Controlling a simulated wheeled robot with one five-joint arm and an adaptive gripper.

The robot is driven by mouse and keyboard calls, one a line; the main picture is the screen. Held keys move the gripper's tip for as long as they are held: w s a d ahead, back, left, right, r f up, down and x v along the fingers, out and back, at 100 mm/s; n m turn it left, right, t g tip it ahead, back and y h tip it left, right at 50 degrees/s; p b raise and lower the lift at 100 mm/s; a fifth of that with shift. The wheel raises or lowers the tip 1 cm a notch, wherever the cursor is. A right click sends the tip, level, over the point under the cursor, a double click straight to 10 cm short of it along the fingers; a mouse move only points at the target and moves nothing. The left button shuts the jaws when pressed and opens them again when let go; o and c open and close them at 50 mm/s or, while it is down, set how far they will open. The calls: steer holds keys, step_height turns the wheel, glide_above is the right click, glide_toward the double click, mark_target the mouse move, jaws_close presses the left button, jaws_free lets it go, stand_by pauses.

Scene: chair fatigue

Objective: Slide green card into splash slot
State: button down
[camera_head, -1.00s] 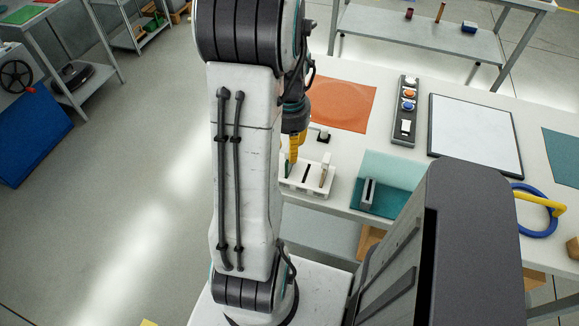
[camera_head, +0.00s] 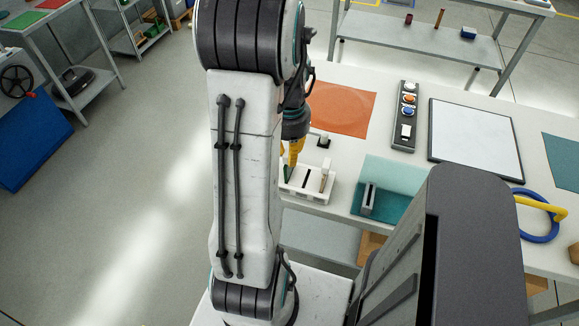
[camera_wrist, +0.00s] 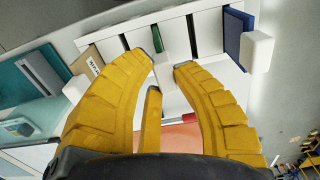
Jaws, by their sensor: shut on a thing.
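My gripper (camera_wrist: 168,66) has yellow fingers that close around the narrow green card (camera_wrist: 157,39) at the white rack (camera_wrist: 120,46). I cannot tell how deep the card sits in the rack. A grey slotted holder (camera_head: 368,198) stands on the teal mat (camera_head: 397,173), right of the rack. The holder also shows at the left of the wrist view (camera_wrist: 41,73).
A tan card (camera_wrist: 89,61) and a dark blue card (camera_wrist: 237,32) stand in the rack. An orange mat (camera_head: 342,107), a button strip (camera_head: 405,118), a framed white board (camera_head: 474,138) and a blue ring (camera_head: 534,236) with a yellow handle occupy the table.

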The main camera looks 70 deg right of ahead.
steer(key=shift+r, duration=0.3)
steer(key=shift+r+p, duration=1.55)
steer(key=shift+r, duration=0.15)
steer(key=shift+r, duration=0.2)
steer(key=shift+r+p, duration=1.6)
steer(key=shift+r, duration=0.3)
